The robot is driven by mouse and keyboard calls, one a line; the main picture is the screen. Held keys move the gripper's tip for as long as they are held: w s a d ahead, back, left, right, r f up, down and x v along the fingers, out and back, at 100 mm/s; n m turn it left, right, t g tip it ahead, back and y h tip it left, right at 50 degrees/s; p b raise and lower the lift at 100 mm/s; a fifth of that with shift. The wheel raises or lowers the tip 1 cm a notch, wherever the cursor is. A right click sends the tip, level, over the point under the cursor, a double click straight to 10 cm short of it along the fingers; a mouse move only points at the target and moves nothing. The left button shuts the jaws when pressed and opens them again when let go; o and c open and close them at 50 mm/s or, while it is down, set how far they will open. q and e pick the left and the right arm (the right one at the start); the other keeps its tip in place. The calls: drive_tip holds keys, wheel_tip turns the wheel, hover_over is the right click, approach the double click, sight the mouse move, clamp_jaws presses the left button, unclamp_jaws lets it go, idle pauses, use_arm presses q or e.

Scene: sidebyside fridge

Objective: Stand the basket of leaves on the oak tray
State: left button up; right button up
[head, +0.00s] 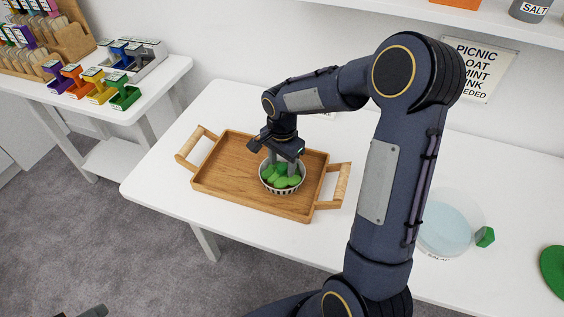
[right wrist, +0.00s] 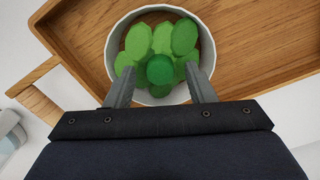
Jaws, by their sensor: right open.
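The oak tray (head: 225,165) lies on the white table, with a pale handle at each end. The basket of leaves (head: 283,190), a small whitish ribbed bowl full of green leaves, stands upright on the tray, right of its middle. The basket also shows in the right wrist view (right wrist: 112,50), with the tray's wood (right wrist: 262,60) around it. My right gripper (head: 284,163) is open over the basket, its fingers apart at the near part of the rim; whether they touch it I cannot tell. A dark piece at the bottom left edge may be my left gripper (head: 95,311); its jaws are not clear.
A clear round container (head: 450,228) and a green block (head: 485,237) stand on the table to the right. A green round thing (head: 553,268) is at the right edge. A side table (head: 120,105) at left holds several coloured holders.

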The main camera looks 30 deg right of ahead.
sight(282, 167)
wheel_tip(282, 167, up, 12)
drive_tip(key=f, duration=0.1)
drive_tip(key=s+a+n+t+y, duration=0.2)
drive_tip(key=s+n, duration=0.4)
drive_tip(key=s, duration=0.5)
drive_tip(key=s+a+r+n+t+y, duration=0.1)
drive_tip(key=s+a+n+t, duration=0.2)
drive_tip(key=s, duration=0.8)
drive_tip(key=a+n, duration=0.2)
drive_tip(key=n, duration=0.1)
drive_tip(key=shift+a+r+n+t+y, duration=0.15)
drive_tip(key=shift+r+n+t+y, duration=0.15)
drive_tip(key=shift+y, duration=0.1)
drive_tip(key=shift+s+r+p, duration=0.1)
drive_tip(key=shift+r+p, duration=0.05)
drive_tip(key=shift+p, duration=0.2)
